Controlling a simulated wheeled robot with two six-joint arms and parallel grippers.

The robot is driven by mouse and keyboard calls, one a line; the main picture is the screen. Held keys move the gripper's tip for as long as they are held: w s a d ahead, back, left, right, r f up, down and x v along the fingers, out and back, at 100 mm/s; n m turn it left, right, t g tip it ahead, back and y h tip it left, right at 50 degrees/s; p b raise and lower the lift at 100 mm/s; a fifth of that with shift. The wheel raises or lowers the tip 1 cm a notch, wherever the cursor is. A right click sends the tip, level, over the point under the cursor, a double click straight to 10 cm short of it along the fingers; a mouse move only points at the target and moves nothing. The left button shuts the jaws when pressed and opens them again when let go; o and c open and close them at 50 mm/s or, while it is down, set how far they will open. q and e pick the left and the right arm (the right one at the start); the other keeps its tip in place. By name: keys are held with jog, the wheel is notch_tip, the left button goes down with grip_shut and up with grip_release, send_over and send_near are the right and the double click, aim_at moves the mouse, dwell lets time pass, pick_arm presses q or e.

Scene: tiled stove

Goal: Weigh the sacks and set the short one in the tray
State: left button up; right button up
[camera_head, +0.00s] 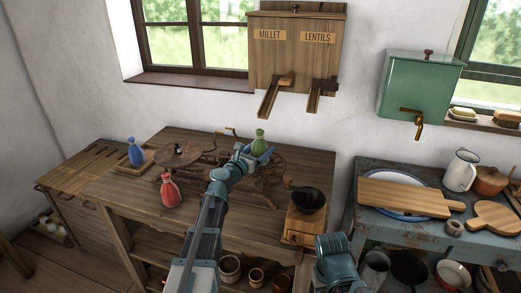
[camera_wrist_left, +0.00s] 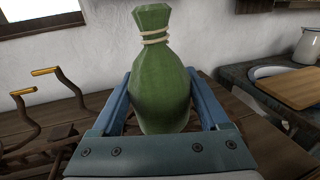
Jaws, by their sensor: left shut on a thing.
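My left gripper (camera_head: 257,150) is shut on the green sack (camera_head: 259,141), which is tied near its top. In the left wrist view the green sack (camera_wrist_left: 160,85) stands upright between the blue fingers (camera_wrist_left: 160,105). The red sack (camera_head: 170,191) stands on the table, front left. The blue sack (camera_head: 134,151) stands in a shallow wooden tray (camera_head: 123,168) at the table's back left. A dark balance scale (camera_head: 265,188) stands mid-table. Its left round pan (camera_head: 170,161) bears a small dark weight (camera_head: 178,149). I cannot tell whether the green sack touches the scale. My right gripper is out of view.
A wooden grinder (camera_head: 304,222) with a dark bowl stands on the table's right side. The blue side table (camera_head: 365,222) holds boards, a jug and a pan. A millet and lentils dispenser (camera_head: 295,55) hangs on the wall behind. The table (camera_head: 120,192) is bare left of the red sack.

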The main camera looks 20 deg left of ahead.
pick_arm(q)
jog(key=shift+f, duration=0.15)
jog(key=o, duration=1.4)
jog(key=shift+o, duration=0.2)
jog(key=v, duration=1.4)
